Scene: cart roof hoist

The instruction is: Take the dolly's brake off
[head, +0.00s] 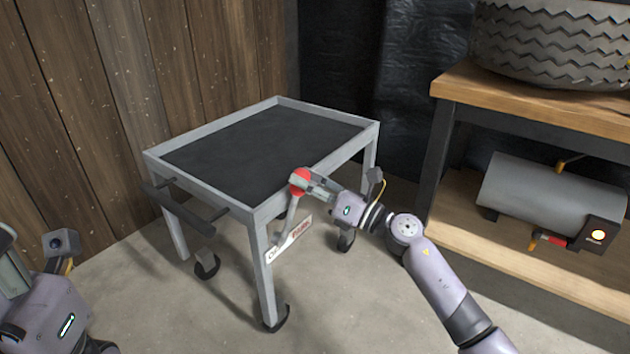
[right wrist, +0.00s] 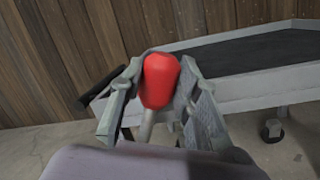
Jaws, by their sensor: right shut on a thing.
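The dolly (head: 205,202) is a grey metal cart with a black top, standing on casters on the concrete floor. Its brake lever (head: 290,217) rises at the near right side, tilted slightly, with a red knob (head: 300,181) on top. The knob also fills the middle of the right wrist view (right wrist: 160,80). My right gripper (head: 307,182) is shut on the red knob, one finger on each side of it. A label (head: 290,239) with partly readable lettering sits behind the lever's lower part. My left gripper (head: 12,272) shows only in part at the left edge; its fingertips are not clear.
A workbench (head: 545,105) with a tire (head: 550,45) on top stands at the right. A grey cylinder tank (head: 550,195) with a lit orange lamp lies on its lower shelf. A wooden wall (head: 100,100) is behind the dolly. The floor in front is clear.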

